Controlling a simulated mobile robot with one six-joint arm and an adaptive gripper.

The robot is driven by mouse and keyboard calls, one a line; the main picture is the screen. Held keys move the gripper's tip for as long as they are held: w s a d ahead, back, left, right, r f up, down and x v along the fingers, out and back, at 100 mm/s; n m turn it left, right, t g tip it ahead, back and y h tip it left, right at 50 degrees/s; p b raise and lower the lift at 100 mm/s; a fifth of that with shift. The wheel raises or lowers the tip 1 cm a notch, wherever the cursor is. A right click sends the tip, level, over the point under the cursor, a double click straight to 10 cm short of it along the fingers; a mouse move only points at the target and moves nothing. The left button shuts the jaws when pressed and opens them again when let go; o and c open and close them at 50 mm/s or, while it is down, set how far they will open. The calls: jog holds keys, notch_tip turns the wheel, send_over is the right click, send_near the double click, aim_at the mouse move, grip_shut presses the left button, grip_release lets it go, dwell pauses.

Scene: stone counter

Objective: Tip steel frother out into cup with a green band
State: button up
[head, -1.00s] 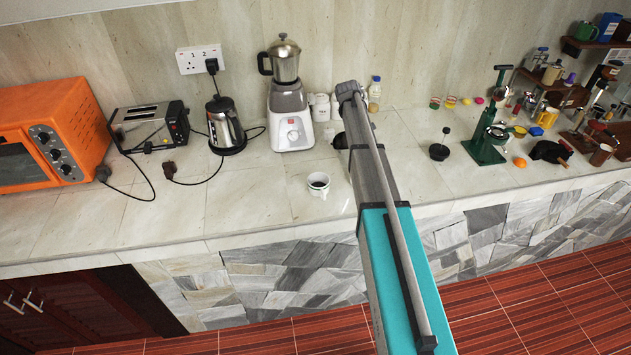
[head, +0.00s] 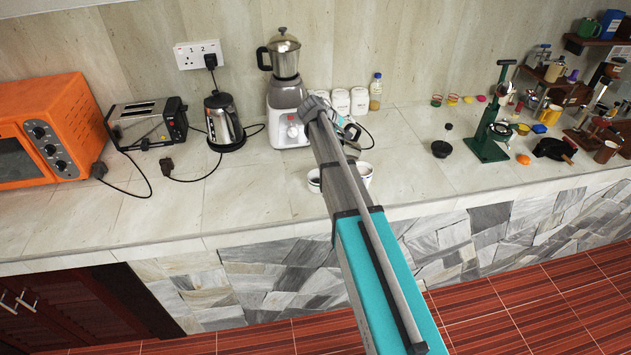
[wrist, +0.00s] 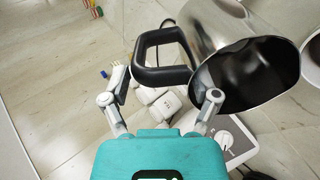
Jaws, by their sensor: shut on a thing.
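The steel frother (wrist: 245,75) fills the upper right of the wrist view, tilted, its open mouth showing a dark, shiny inside. I cannot tell what it contains. My gripper (wrist: 165,82) is shut on its black handle. In the head view my gripper (head: 348,131) and the frother (head: 352,149) are partly hidden by my arm. A white cup (head: 365,173) stands just below the frother there. Another white cup (head: 314,181) shows left of my arm, partly covered. A white rim (wrist: 313,62) shows at the wrist view's right edge. No green band is visible on either cup.
A blender (head: 288,100), white canisters (head: 358,101) and a bottle (head: 375,92) stand behind. A kettle (head: 223,122), toaster (head: 147,124) and orange oven (head: 48,140) are at left. A green press (head: 487,140) stands at right.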

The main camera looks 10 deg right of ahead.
jog(key=shift+s+a+f+h+b, duration=0.1)
jog(key=shift+a+f+h+b, duration=0.15)
jog(key=shift+b, duration=0.2)
jog(key=shift+a+h, duration=0.15)
jog(key=shift+h, duration=0.1)
